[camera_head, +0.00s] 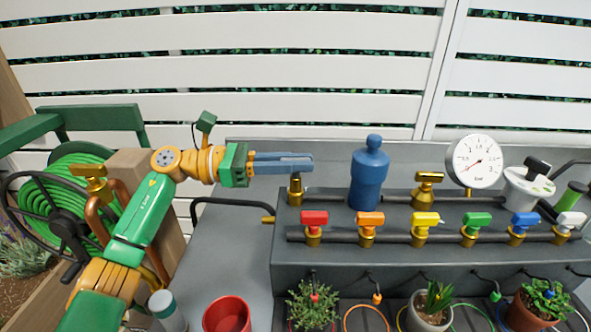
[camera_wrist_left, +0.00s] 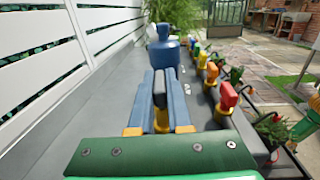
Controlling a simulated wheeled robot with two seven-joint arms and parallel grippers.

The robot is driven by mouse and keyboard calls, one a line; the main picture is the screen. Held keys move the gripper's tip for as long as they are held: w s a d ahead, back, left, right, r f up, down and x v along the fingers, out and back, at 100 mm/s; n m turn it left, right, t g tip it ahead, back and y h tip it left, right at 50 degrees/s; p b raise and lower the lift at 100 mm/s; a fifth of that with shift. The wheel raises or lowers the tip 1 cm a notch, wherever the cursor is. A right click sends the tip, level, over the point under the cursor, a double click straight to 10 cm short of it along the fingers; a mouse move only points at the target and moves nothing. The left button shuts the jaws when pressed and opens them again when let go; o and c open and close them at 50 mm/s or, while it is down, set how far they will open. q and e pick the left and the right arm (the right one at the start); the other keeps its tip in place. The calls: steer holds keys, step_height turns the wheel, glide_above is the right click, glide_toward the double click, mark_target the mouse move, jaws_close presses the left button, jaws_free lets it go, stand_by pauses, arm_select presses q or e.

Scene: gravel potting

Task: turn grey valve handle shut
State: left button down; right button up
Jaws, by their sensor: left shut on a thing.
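The grey valve's brass body (camera_head: 295,188) stands at the left end of the upper pipe on the grey bench. Its handle is hidden by the fingers in the head view. In the left wrist view the dark grey handle (camera_wrist_left: 160,92) shows between the two blue fingers, above the brass part (camera_wrist_left: 161,121). My left gripper (camera_head: 301,163) reaches in level from the left and is shut on this handle. It also shows in the left wrist view (camera_wrist_left: 161,76). How far the handle is turned is hard to tell. My right gripper is not in view.
A blue canister (camera_head: 368,180) stands just right of the valve. A brass-handled valve (camera_head: 428,184), a pressure gauge (camera_head: 474,162) and a white timer (camera_head: 527,188) follow. Several coloured valves, from red (camera_head: 314,219) to white (camera_head: 570,222), line the lower pipe. A red pot (camera_head: 227,315) stands in front.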

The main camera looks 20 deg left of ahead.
mark_target(295, 159)
arm_select(q)
steer(key=shift+m+g, duration=0.5)
steer(key=shift+g, duration=0.3)
steer(key=c, duration=0.9)
jaws_free()
steer(key=shift+o, duration=0.2)
step_height(295, 159, up, 4)
steer(key=shift+f, duration=0.25)
steer(key=s+d+r+b, duration=0.3)
steer(key=s+r, duration=0.6)
steer(key=s, duration=0.4)
steer(key=shift+s+d+r, duration=0.25)
steer(key=shift+d, duration=0.25)
